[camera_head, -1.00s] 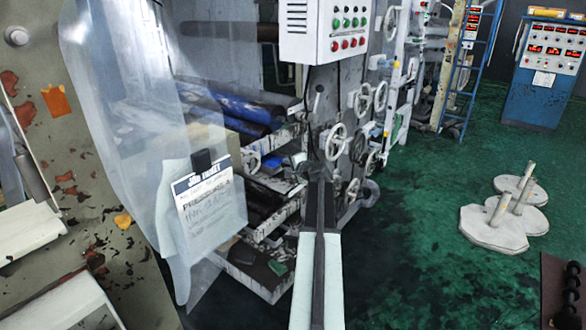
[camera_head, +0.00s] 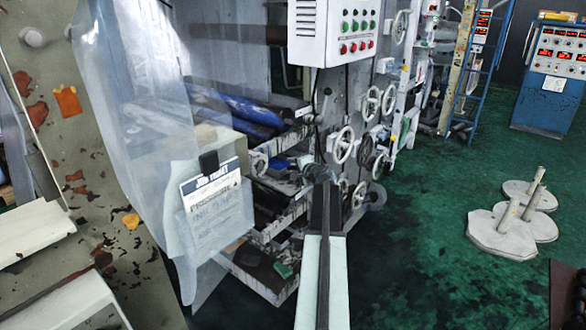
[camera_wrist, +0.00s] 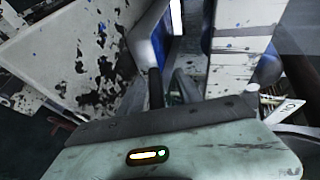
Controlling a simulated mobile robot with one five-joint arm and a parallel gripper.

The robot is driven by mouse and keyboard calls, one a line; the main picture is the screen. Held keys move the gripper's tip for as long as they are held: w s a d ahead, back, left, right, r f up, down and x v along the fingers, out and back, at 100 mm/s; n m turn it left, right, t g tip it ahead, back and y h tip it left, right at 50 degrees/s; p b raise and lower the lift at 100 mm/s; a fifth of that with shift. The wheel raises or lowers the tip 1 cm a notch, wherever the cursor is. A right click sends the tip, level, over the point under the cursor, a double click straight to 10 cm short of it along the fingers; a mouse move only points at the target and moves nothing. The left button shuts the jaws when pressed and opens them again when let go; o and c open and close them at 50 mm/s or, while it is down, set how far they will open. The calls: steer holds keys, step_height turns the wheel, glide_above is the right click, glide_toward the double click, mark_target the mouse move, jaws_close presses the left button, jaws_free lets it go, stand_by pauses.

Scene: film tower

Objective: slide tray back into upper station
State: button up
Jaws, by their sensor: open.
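The machine has paint-spattered pale tray edges in its stations. One upper edge (camera_head: 288,138) lies under the blue rollers (camera_head: 240,112). Another pale edge (camera_head: 285,215) lies lower down. I cannot tell for sure which is the tray of the task. My gripper (camera_head: 318,172) is at the machine's near corner, small and dark in the head view, between these two levels. In the wrist view my gripper (camera_wrist: 168,88) is open, with dark fingers beyond the pale green housing. A pale plate with black chipped patches (camera_wrist: 75,58) fills the left there. Whether the fingers touch anything is unclear.
A clear plastic sheet (camera_head: 135,110) with a job ticket (camera_head: 212,200) hangs at left, partly covering the machine. Handwheels (camera_head: 343,145) stick out right of my gripper. A control box (camera_head: 335,32) is above. Green floor at right is open up to pale round bases (camera_head: 500,228).

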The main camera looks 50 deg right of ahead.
steer(key=p+v, duration=0.2)
steer(key=v, duration=0.5)
steer(key=shift+s+a+r, duration=0.1)
steer(key=shift+a+r, duration=0.05)
steer(key=shift+r, duration=0.05)
steer(key=shift+s+a, duration=0.1)
steer(key=shift+s, duration=0.15)
steer(key=shift+f, duration=0.1)
